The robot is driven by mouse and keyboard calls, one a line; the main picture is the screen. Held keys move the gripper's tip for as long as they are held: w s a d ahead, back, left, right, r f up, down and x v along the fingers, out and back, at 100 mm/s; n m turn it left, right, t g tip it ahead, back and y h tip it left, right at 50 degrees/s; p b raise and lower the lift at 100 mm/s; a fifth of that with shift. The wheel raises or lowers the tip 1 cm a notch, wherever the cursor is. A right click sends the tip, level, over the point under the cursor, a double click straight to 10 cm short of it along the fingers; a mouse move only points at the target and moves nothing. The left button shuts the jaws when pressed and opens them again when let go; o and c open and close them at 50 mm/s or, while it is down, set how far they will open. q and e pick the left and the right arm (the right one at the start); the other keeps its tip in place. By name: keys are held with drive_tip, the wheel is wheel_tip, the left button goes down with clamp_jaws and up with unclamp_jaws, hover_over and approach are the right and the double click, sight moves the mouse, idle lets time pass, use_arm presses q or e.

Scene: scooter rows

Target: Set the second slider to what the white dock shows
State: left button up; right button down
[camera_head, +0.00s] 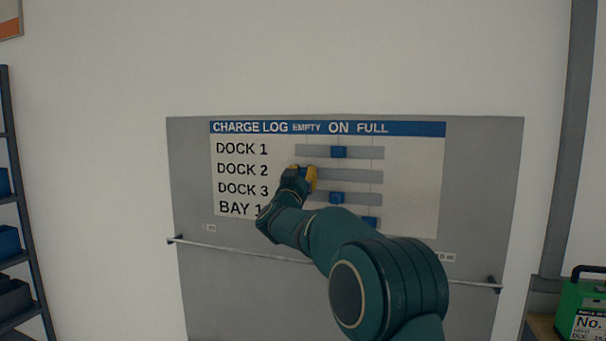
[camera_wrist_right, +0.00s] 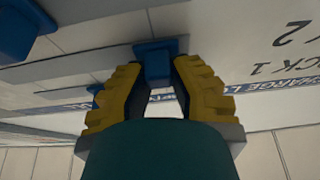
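The charge log board (camera_head: 425,200) is on the wall, with rows DOCK 1, DOCK 2, DOCK 3 and BAY 1 under the heads EMPTY, ON and FULL. My right gripper (camera_head: 305,177) is at the left, EMPTY end of the DOCK 2 track (camera_head: 350,175). In the right wrist view, its yellow fingers (camera_wrist_right: 160,75) are closed on both sides of the blue second slider (camera_wrist_right: 157,62). The hand mostly hides this slider in the head view. No white dock is in view. My left gripper is out of view.
The DOCK 1 slider (camera_head: 338,152) and DOCK 3 slider (camera_head: 337,197) sit under ON. The BAY 1 slider (camera_head: 370,222) is near FULL, partly behind my arm. A rail (camera_head: 210,244) crosses below. A green case (camera_head: 583,305) stands right; a shelf (camera_head: 12,200) stands left.

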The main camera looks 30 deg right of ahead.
sight(373, 169)
drive_tip(key=shift+s+r, duration=0.1)
drive_tip(key=shift+s+d, duration=0.2)
drive_tip(key=shift+d, duration=0.1)
drive_tip(key=s+d+b, duration=0.2)
drive_tip(key=s+d, duration=0.1)
drive_tip(key=s, duration=0.1)
drive_tip(key=s+d+b, duration=0.2)
drive_tip(key=s+d, duration=0.1)
drive_tip(key=s, duration=0.1)
drive_tip(key=s+d+b, duration=0.2)
drive_tip(key=s+d, duration=0.2)
drive_tip(key=shift+s+d+r, duration=0.1)
drive_tip(key=shift+s+d, duration=0.25)
drive_tip(key=shift+d, duration=0.05)
drive_tip(key=c, duration=1)
unclamp_jaws()
drive_tip(key=shift+c, duration=0.2)
drive_tip(key=shift+o, duration=1.1)
drive_tip(key=shift+s+d, duration=0.1)
drive_tip(key=shift+d, duration=0.05)
